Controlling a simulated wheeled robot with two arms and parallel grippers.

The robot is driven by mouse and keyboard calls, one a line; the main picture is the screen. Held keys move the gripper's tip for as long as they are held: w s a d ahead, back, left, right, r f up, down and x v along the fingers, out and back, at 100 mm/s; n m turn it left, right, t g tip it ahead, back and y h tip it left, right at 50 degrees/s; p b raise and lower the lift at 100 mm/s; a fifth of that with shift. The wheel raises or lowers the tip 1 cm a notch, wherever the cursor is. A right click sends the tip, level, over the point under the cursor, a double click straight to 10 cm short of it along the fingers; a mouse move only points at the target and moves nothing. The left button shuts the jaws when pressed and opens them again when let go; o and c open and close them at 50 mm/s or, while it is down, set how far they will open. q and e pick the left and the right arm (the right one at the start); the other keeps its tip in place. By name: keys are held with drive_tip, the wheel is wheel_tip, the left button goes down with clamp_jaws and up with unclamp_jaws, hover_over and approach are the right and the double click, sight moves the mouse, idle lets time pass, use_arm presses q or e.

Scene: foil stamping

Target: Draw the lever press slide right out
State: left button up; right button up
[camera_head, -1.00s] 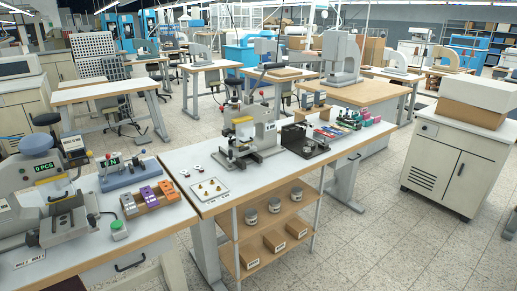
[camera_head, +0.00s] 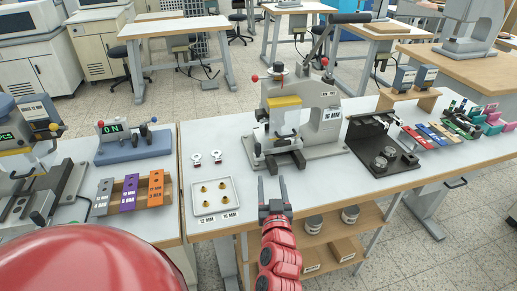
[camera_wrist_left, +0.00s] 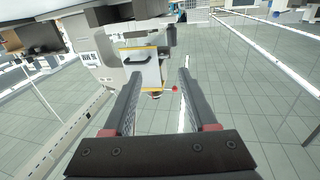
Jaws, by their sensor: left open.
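The lever press (camera_head: 322,128) is grey, with a "16 MM" label, a black lever at its top right and a yellow-edged guard (camera_head: 285,102) at its front. A dark slide part (camera_head: 287,160) shows low at its front; how far out it sits I cannot tell. My left gripper (camera_head: 273,182) is open and empty, in front of the press near the table's front edge, apart from it. In the left wrist view its fingers (camera_wrist_left: 158,80) stand apart, with the yellow-edged guard (camera_wrist_left: 142,68) and a red ball knob (camera_wrist_left: 174,88) beyond. My right gripper is not in view.
A white tray (camera_head: 230,187) with small brass parts lies left of the gripper. Two small ring-like parts (camera_head: 207,157) lie behind it. A black fixture (camera_head: 360,136) with round pieces stands right of the press. Colored blocks (camera_head: 127,193) sit on the left table.

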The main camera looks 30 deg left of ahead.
sight(258, 148)
use_arm(q)
drive_tip(key=shift+n+g+y, duration=0.4)
drive_tip(key=shift+g, duration=0.1)
drive_tip(key=p+x, duration=0.1)
drive_tip(key=x, duration=0.4)
drive_tip(key=a+p+x, duration=0.1)
drive_tip(key=x, duration=0.5)
drive_tip(key=s+p+x, duration=0.1)
drive_tip(key=p+x, duration=0.1)
drive_tip(key=x, duration=0.3)
drive_tip(key=shift+w+a, duration=0.1)
drive_tip(key=shift+a, duration=0.2)
drive_tip(key=shift+w+a+f, duration=0.1)
drive_tip(key=shift+w+a, duration=0.2)
clamp_jaws()
